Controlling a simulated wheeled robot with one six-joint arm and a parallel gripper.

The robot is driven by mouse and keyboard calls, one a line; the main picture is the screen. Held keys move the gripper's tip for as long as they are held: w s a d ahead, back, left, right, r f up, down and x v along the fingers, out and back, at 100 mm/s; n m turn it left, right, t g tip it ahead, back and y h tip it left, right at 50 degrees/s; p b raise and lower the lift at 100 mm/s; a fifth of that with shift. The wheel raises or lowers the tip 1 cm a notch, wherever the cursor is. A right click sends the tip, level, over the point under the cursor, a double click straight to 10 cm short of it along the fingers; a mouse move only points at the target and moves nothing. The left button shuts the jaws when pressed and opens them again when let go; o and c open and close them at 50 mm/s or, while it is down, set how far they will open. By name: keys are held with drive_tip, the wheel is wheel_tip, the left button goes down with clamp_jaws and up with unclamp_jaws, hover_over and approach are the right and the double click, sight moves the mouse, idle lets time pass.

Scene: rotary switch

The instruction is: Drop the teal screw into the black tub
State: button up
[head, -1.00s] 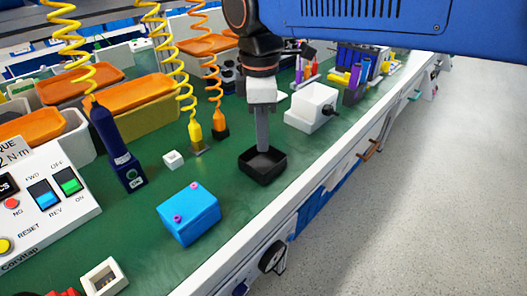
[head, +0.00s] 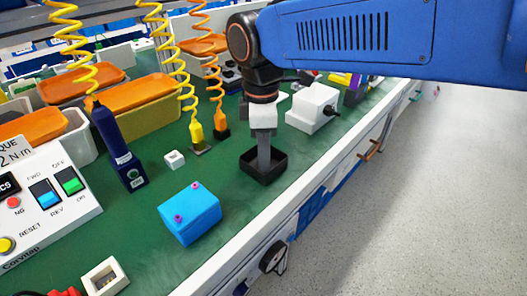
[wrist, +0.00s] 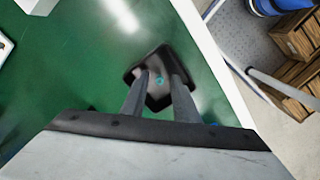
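The black tub (head: 264,180) stands on the green bench top near its front edge. My gripper (head: 264,162) points straight down, with its fingertips at or inside the tub's opening. In the wrist view the tub (wrist: 160,101) shows beyond the fingers, and my gripper (wrist: 160,75) has a clear gap between its fingertips. The teal screw (wrist: 160,81) shows as a small ring in that gap, over the tub's dark inside. The fingers do not appear to touch it. The screw is hidden in the head view.
A blue block (head: 189,215) with magenta pegs is left of the tub. A white switch box (head: 313,107) stands behind it to the right. A dark blue tool (head: 120,150) and a small white block (head: 174,160) are further left. The bench's white edge (head: 247,238) runs close by.

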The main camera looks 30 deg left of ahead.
wheel_tip(320, 180, up, 12)
drive_tip(key=shift+s+r, duration=0.15)
idle(0.7)
drive_tip(key=shift+a, duration=0.1)
drive_tip(key=w+d+f+m+t, duration=0.1)
drive_tip(key=w+d+f+m, duration=0.2)
drive_tip(key=d, duration=0.7)
drive_tip(key=w+d+m+y, duration=0.15)
drive_tip(key=d+m, duration=0.25)
drive_tip(key=d, duration=0.5)
drive_tip(key=w+d+f+m+t, duration=0.1)
drive_tip(key=w+d+f+m, duration=0.2)
drive_tip(key=d, duration=0.7)
drive_tip(key=s+d+f+m+t, duration=0.1)
drive_tip(key=s+d+f+m, duration=0.2)
drive_tip(key=d, duration=0.4)
drive_tip(key=s+d+f+m+h, duration=0.1)
drive_tip(key=s+d+f+m, duration=0.2)
drive_tip(key=d+f+m, duration=0.2)
drive_tip(key=s+d+f+m+t, duration=0.1)
drive_tip(key=s+d+f+m, duration=0.3)
drive_tip(key=d, duration=0.6)
drive_tip(key=shift+f+m+t, duration=0.3)
drive_tip(key=shift+f+m, duration=0.3)
drive_tip(key=shift+m, duration=0.3)
drive_tip(key=shift+s, duration=0.15)
